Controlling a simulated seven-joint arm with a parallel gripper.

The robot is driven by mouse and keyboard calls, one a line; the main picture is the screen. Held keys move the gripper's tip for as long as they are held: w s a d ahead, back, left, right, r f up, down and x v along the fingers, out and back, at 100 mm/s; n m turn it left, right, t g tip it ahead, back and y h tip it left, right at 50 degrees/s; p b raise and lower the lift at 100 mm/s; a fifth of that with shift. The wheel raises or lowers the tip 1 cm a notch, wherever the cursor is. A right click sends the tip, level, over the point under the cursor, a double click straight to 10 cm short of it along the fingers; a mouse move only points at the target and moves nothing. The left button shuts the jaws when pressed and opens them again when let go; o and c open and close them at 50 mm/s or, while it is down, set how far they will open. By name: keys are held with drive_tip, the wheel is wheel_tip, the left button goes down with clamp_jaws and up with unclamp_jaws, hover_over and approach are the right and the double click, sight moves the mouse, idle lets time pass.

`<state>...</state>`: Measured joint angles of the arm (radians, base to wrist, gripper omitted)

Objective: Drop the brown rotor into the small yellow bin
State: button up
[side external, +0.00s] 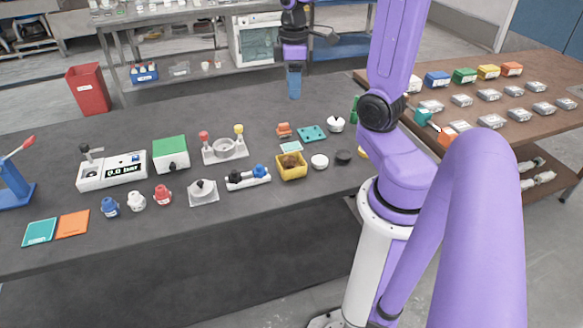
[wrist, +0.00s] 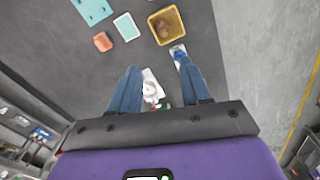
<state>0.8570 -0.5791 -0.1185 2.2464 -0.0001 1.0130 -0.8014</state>
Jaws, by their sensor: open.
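The small yellow bin (side external: 291,174) stands on the dark table, right of the middle, in the side external view. A brown lump, seemingly the brown rotor (side external: 290,161), lies inside it. In the wrist view the yellow bin (wrist: 181,34) is at the top, with the brown rotor (wrist: 163,25) inside its walls. My gripper (side external: 294,95) is raised well above the table, toward its far side and apart from the bin. In the wrist view the blue fingers of my gripper (wrist: 159,66) are spread with nothing held between them. The rotor's exact shape is too small to tell.
Near the bin are a white valve piece with blue and black knobs (side external: 248,177), a white round cup (side external: 319,161), a teal plate (side external: 312,132) and an orange block (side external: 284,129). A green-topped box (side external: 170,153) stands left. The table's front strip is mostly clear.

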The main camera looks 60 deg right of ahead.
drive_tip(key=shift+r, duration=1.8)
drive_tip(key=s+a+f+n, duration=0.2)
drive_tip(key=s+a, duration=0.2)
drive_tip(key=a, duration=0.5)
drive_tip(key=s+a+f+n, duration=0.2)
drive_tip(key=s+a+n, duration=0.15)
drive_tip(key=a, duration=0.65)
drive_tip(key=s+a+f+n, duration=0.1)
drive_tip(key=s+a+f, duration=0.1)
drive_tip(key=s, duration=0.5)
drive_tip(key=shift+s+a, duration=0.25)
drive_tip(key=shift+a, duration=0.2)
